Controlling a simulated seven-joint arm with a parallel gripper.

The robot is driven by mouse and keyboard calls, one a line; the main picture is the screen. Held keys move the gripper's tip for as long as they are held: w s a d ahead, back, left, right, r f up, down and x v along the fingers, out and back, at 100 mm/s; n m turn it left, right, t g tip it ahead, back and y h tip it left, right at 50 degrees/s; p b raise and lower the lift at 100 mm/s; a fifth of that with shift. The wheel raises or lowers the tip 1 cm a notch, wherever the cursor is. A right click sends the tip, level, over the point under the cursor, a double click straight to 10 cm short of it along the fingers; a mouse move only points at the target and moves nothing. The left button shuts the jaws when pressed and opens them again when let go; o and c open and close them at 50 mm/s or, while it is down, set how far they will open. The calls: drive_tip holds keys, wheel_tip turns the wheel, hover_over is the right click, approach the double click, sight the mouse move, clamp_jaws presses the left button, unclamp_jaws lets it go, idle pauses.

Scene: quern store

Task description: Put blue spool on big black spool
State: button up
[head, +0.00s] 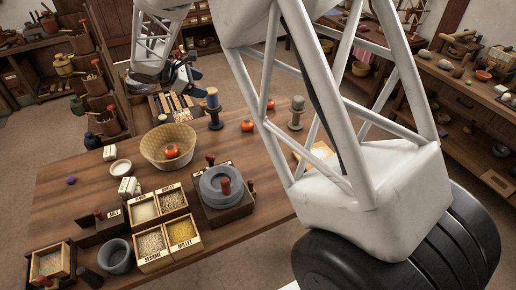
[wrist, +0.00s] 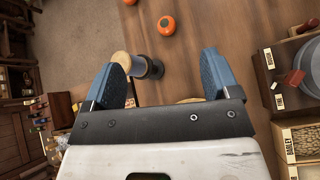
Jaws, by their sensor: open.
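A blue spool (head: 213,100) with a tan top stands upright toward the back of the wooden table. A black spool-shaped piece (head: 215,122) shows directly beneath it, and the blue one appears to rest on it. In the wrist view the blue part (wrist: 139,66) and black part (wrist: 155,69) line up beside the left fingertip, and the tan end is partly behind that finger. My gripper (head: 188,78) is open, with nothing seen between its blue fingers (wrist: 166,72). In the head view it is just left of and above the blue spool.
A grey spool (head: 296,112) stands to the right. A wicker basket (head: 168,155) holds an orange-red fruit; other fruit (head: 247,126) lies on the table. A quern (head: 221,187) and labelled grain boxes (head: 150,242) stand nearer.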

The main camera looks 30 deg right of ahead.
drive_tip(key=s+d+r+m+y, duration=0.25)
drive_tip(key=s+r+m, duration=0.2)
drive_tip(key=s, duration=0.75)
drive_tip(key=s+d+r+m+y, duration=0.1)
drive_tip(key=s+r+m+y, duration=0.3)
drive_tip(key=s, duration=0.7)
drive_tip(key=s+a+m+t+y, duration=0.2)
drive_tip(key=s+m, duration=0.5)
drive_tip(key=s, duration=1.5)
drive_tip(key=shift+a+r+y, duration=0.4)
drive_tip(key=shift+a+y, duration=0.15)
drive_tip(key=shift+y, duration=0.5)
